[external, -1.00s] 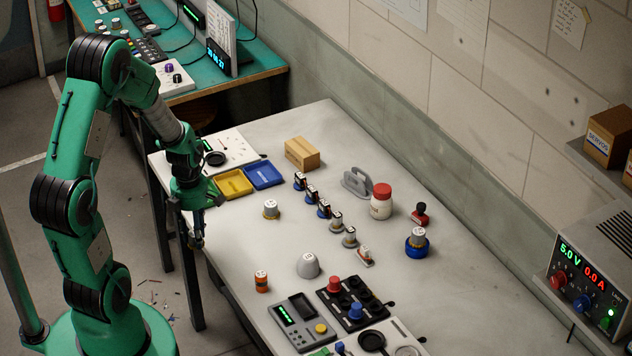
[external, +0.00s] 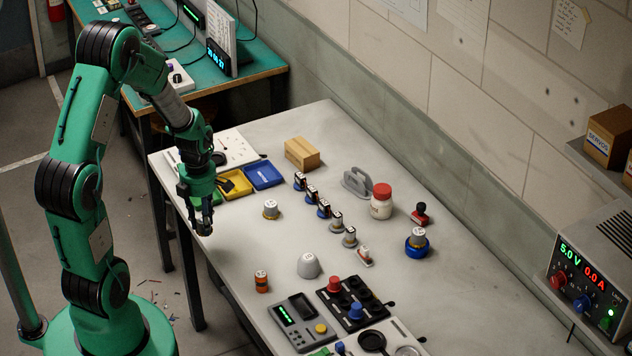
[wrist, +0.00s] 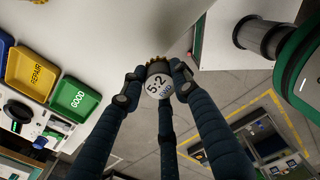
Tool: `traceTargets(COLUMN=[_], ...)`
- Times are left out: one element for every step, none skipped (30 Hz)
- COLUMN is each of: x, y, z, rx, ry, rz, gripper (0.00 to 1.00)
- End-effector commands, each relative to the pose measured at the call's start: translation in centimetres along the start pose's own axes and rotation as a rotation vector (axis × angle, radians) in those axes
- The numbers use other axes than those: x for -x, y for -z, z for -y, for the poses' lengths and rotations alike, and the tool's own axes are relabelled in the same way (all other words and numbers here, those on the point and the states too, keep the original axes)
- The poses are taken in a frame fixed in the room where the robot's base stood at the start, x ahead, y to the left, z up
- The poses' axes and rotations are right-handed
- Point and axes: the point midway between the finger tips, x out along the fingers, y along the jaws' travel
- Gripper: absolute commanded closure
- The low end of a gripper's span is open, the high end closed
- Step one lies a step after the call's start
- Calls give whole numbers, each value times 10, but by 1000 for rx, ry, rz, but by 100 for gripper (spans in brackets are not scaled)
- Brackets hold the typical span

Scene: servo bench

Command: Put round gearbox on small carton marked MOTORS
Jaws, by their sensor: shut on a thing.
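My gripper (external: 203,229) is shut on a round gearbox (wrist: 157,87) at the bench's near left edge. The gearbox has a pale face reading 5:2 and a dark toothed end, and sits between the fingertips in the wrist view. In the external view my fingers mostly hide it. A small tan carton (external: 302,154) stands on the bench toward the back, right of the blue tray and well apart from my gripper. I cannot read a MOTORS mark on it from here.
Yellow REPAIR (wrist: 34,72) and green GOOD (wrist: 75,101) trays lie left in the wrist view, beside a blue tray (external: 264,174). A silver cylinder (external: 271,209) and a row of small parts stand mid-bench. A SERVOS carton (external: 611,135) sits on the right shelf.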

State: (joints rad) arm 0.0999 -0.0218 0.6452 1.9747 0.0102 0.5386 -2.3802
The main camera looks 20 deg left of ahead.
Motion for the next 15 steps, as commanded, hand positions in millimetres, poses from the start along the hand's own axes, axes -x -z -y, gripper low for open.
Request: traceTargets(x=[6, 8, 11, 13, 15, 17, 20, 21, 23, 25, 27, 28, 30, 32, 33], y=[-8, -12, -18, -23, -28, -34, -39, -44, -50, -54, -59, -66, -70, -75, -81], z=[-5, -8, -12, -15, -18, -22, -25, -28, -31, -34, -37, -40, -43, -46, -49], rx=[-3, -4, -6, -7, -8, -10, -11, -13, -15, -16, -18, -20, -21, -22, -24], ry=[1, 1, 1, 1, 1, 2, 1, 1, 1, 2, 1, 2, 2, 2, 3], rz=[0, -1, 0, 0, 0, -1, 1, 0, 0, 0, 0, 0, -1, 0, 0], gripper=[100, 100, 100, 100, 100, 100, 100, 100, 100, 100, 100, 100, 100, 100, 100])
